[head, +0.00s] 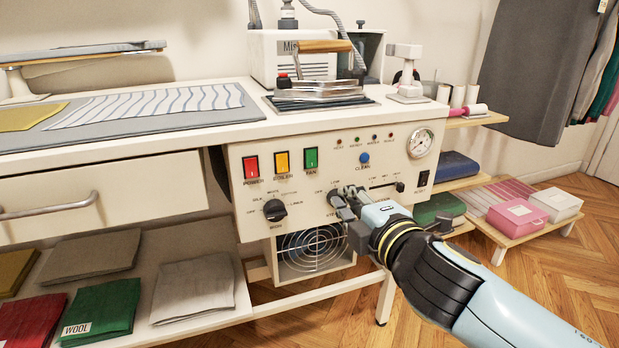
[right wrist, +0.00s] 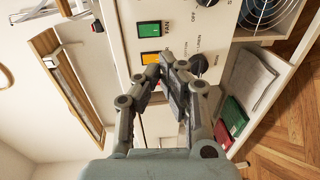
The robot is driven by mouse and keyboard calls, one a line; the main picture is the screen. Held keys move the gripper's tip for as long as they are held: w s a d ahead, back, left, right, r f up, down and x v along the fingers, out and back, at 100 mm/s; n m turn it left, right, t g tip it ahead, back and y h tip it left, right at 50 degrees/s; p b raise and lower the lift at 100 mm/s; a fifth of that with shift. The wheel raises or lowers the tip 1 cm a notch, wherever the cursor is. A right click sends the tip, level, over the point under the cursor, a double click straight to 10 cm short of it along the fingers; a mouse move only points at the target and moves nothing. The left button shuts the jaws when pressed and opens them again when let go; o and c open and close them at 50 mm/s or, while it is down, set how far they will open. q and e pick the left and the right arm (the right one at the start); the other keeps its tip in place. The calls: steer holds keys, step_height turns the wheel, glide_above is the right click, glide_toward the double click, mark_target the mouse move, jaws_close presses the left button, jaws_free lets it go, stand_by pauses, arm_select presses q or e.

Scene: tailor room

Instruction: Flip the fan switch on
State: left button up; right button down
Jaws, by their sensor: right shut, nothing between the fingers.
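The fan switch (head: 311,158) is the green rocker labelled FAN on the white control panel (head: 235,180), right of the yellow BOILER and red POWER switches. Its on or off position is too small to tell. In the right wrist view the green fan switch (right wrist: 150,29) shows beyond the fingertips, clear of them. My right gripper (head: 343,203) is shut and empty, below and right of the switch in the head view, in front of the lower panel. In the right wrist view its fingertips (right wrist: 167,62) show near the yellow switch (right wrist: 150,58). My left gripper is not in view.
A black mode knob (head: 274,210) sits below the switches, and a blue CLEAN button (head: 364,158) and a gauge (head: 420,143) to their right. A fan grille (head: 312,251) is below. An iron (head: 323,85) stands on the tabletop above. The panel around the fan switch is unobstructed.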

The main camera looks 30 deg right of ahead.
steer(key=b, duration=0.1)
glide_toward(312, 168)
steer(key=x, duration=0.6)
steer(key=shift+w+d+f, duration=0.1)
steer(key=shift+d, duration=0.05)
steer(key=shift+w+d, duration=0.15)
steer(key=shift+w, duration=0.4)
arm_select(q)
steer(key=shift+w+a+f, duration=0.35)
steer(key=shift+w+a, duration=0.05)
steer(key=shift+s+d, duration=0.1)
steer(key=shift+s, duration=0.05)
